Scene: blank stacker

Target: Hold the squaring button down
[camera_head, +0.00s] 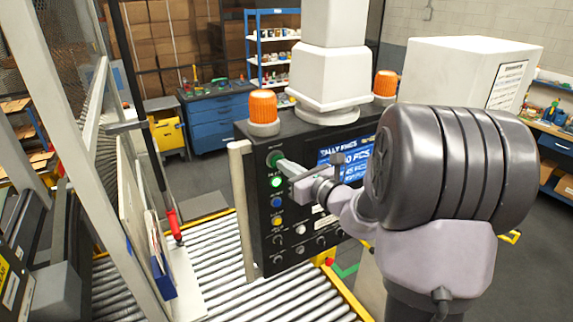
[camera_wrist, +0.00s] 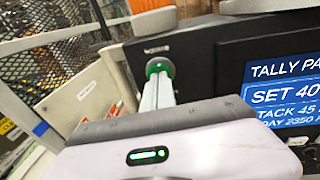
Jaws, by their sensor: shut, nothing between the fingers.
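The control panel (camera_head: 262,215) is a dark box with a column of round buttons down its left side. The top button, a green one (camera_head: 271,159), has my gripper (camera_head: 283,163) at its face. In the wrist view the closed fingertips (camera_wrist: 158,77) meet this green-ringed button (camera_wrist: 159,65) and cover its lower middle. They look to be touching it; how far it is pressed I cannot tell. Below it are a lit green button (camera_head: 276,181), a blue one (camera_head: 277,201) and a yellow one (camera_head: 277,221). The labels are too small to read, so which is the squaring button is unclear.
A blue tally screen (camera_head: 345,160) sits right of the buttons, partly behind my arm. Orange beacons (camera_head: 263,107) stand on the panel's top. A roller conveyor (camera_head: 215,255) runs below, with an upright grey post (camera_head: 242,205) at the panel's left edge.

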